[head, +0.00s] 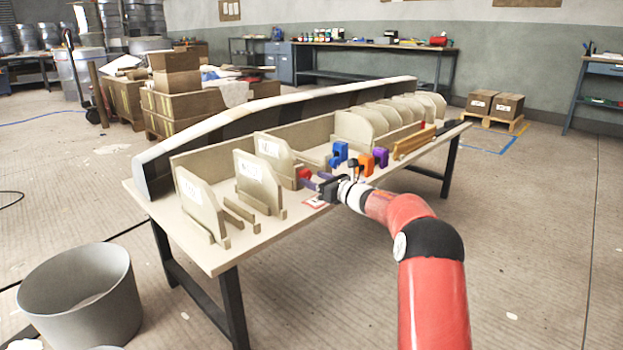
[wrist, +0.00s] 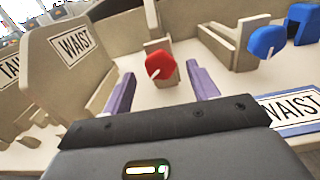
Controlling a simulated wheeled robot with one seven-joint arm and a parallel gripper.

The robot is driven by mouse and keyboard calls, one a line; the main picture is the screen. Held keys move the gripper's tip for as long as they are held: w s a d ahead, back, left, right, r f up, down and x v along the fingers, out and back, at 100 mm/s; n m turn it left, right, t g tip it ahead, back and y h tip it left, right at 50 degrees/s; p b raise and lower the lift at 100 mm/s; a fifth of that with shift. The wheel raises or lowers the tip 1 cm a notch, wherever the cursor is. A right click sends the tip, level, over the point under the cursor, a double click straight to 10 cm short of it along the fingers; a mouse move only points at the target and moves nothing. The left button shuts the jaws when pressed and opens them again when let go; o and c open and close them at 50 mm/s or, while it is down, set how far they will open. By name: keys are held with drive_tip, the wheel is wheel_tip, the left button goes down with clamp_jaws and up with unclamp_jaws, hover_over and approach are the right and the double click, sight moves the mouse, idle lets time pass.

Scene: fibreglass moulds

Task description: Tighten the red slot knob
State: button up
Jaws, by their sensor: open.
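The red slot knob (wrist: 160,66) sits on a small beige block (wrist: 154,48) in the wrist view, with a pale slot line on its face. In the head view the red knob (head: 304,173) shows just beyond my gripper, partly covered by it. My gripper (wrist: 163,88) is open, its two purple fingers spread to the left and right of the knob, short of it or beside it. I cannot tell the exact depth. Nothing is between the fingers that I can see being held. In the head view my gripper (head: 316,182) is over the table's front edge.
A blue clamp-like piece (head: 340,155), an orange one (head: 367,162) and a purple one (head: 381,157) stand to the right on the table (head: 265,238). Beige upright panels, one labelled WAIST (wrist: 75,43), stand left. A grey bin (head: 80,300) is on the floor.

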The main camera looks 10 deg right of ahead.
drive_tip(key=shift+x, duration=1.2)
drive_tip(key=c, duration=1)
drive_tip(key=shift+m, duration=0.3)
drive_tip(key=shift+m+p, duration=0.5)
drive_tip(key=shift+m, duration=2.2)
drive_tip(key=shift+d, duration=0.1)
